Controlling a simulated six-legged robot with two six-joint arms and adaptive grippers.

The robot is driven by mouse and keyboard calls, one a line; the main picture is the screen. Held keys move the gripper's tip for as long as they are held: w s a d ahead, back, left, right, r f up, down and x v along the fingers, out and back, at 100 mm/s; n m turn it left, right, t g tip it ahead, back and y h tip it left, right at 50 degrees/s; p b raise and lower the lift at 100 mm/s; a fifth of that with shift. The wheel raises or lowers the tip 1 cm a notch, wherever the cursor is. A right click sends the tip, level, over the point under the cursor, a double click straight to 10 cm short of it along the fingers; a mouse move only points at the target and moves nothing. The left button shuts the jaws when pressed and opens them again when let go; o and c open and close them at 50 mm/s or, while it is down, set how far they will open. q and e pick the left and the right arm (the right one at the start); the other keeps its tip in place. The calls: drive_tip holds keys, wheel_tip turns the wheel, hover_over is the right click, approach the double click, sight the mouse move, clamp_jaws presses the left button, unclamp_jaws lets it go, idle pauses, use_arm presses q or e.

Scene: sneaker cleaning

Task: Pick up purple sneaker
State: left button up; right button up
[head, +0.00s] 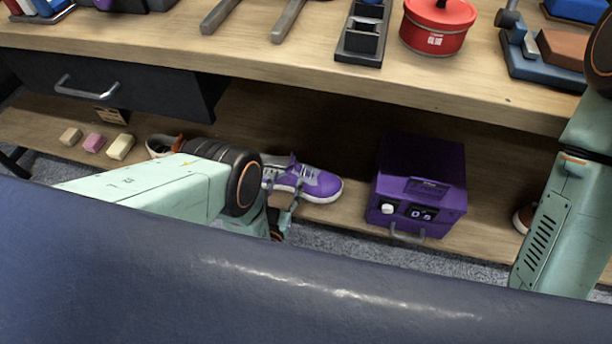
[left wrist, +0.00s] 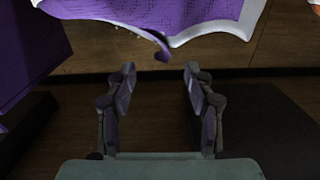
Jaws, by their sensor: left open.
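The purple sneaker (head: 318,184), with grey laces and a white sole, lies on the lower wooden shelf in the head view. It also shows at the top of the left wrist view (left wrist: 150,14), partly cut off by the frame edge. My left gripper (head: 284,218) is at the shelf's front edge, just in front of the sneaker. In the left wrist view its two fingers (left wrist: 160,82) are apart with nothing between them, and the sneaker lies beyond the fingertips. My left arm hides the sneaker's heel side. My right gripper is out of view.
A purple box (head: 420,185) with a handle stands right of the sneaker. Another shoe (head: 162,146) is partly hidden behind my left arm. Small blocks (head: 120,147) lie farther left. The upper tabletop (head: 300,58) overhangs the shelf; a drawer (head: 110,85) hangs at left.

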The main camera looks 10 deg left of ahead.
sight(290, 171)
use_arm(q)
drive_tip(key=shift+w+d, duration=0.1)
drive_tip(key=shift+w, duration=0.35)
drive_tip(key=shift+w+f+b, duration=0.1)
drive_tip(key=shift+w+b, duration=0.45)
drive_tip(key=shift+w, duration=0.3)
drive_tip(key=w+b, duration=0.2)
drive_tip(key=w, duration=0.2)
drive_tip(key=shift+w+f+b, duration=0.35)
drive_tip(key=shift+f+b, duration=0.05)
drive_tip(key=shift+w, duration=0.25)
drive_tip(key=shift+r, duration=0.1)
clamp_jaws()
